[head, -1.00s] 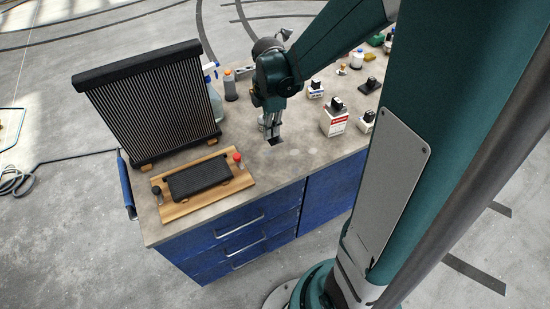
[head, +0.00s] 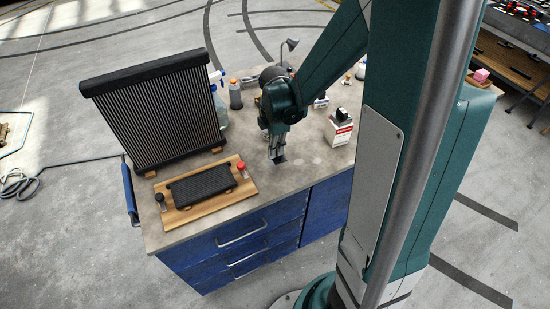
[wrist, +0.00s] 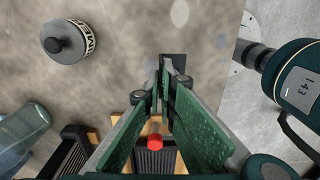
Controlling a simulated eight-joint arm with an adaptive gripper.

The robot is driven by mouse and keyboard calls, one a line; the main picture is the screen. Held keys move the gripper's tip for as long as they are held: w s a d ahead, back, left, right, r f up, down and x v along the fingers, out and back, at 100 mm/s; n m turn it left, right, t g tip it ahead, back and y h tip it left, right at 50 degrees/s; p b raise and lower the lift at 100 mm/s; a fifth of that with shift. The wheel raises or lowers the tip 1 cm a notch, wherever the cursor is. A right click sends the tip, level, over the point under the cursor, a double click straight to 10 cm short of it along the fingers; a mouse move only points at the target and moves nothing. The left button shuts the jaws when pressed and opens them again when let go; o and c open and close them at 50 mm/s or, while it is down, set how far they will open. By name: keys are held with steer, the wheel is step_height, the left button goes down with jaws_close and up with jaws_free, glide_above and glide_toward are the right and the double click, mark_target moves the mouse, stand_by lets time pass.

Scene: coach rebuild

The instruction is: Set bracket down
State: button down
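The bracket (head: 280,160) is a small dark flat piece at the tips of my gripper (head: 275,151), over the bare worktop (head: 312,160). In the wrist view the bracket (wrist: 178,61) shows as a dark plate just beyond the fingertips (wrist: 164,88), which are close together on it. Most of the bracket is hidden by the fingers. It looks low over the worktop; I cannot tell whether it touches.
A ribbed radiator (head: 155,108) stands at the back left. A wooden board (head: 240,193) with a black ribbed block (head: 201,186) and a red knob (head: 241,166) lies in front. A white-red box (head: 338,130) is to the right. Bottles (head: 235,95) stand behind.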

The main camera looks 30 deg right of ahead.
steer(key=shift+f, duration=0.15)
steer(key=shift+f, duration=2.05)
steer(key=shift+f+b, duration=0.2)
steer(key=shift+b, duration=0.2)
steer(key=c, duration=2.7)
jaws_free()
steer(key=shift+r, duration=0.1)
steer(key=shift+r+p, duration=0.2)
steer(key=shift+p, duration=0.1)
steer(key=shift+w+r+p, duration=0.1)
steer(key=shift+r+p, duration=0.3)
steer(key=shift+r, duration=5.55)
steer(key=shift+r, duration=0.1)
